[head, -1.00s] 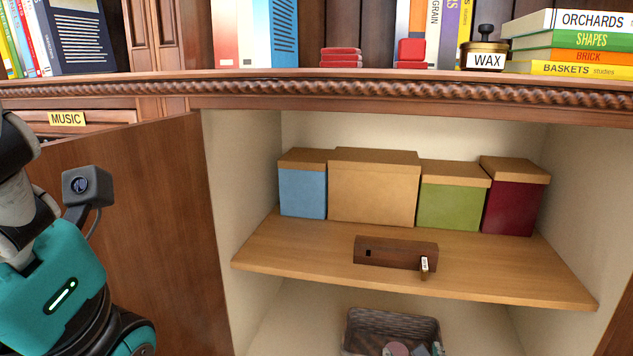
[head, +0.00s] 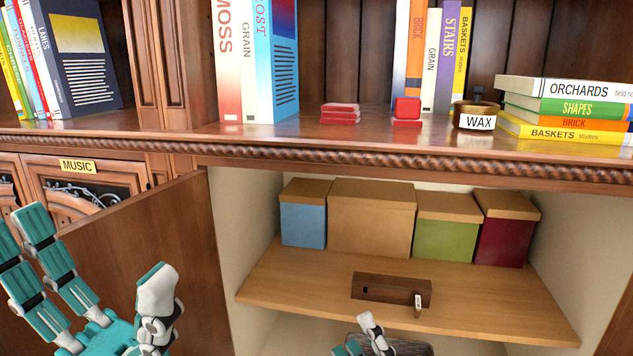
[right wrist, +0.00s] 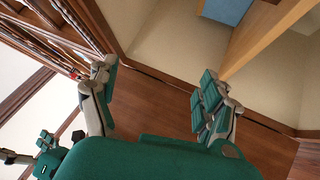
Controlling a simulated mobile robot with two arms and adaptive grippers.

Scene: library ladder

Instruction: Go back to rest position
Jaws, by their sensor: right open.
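In the right wrist view the gripper (right wrist: 157,75) is also open and empty. White-and-teal fingertips (head: 368,328) show at the bottom middle of the head view, in front of the woven basket.
The cabinet shelf (head: 300,279) holds a blue box (head: 303,223), other lidded boxes and a dark wooden box (head: 385,288). A wax tin (head: 474,117) and small red items (head: 340,110) sit on the ledge above. The door borders the cabinet's left side.

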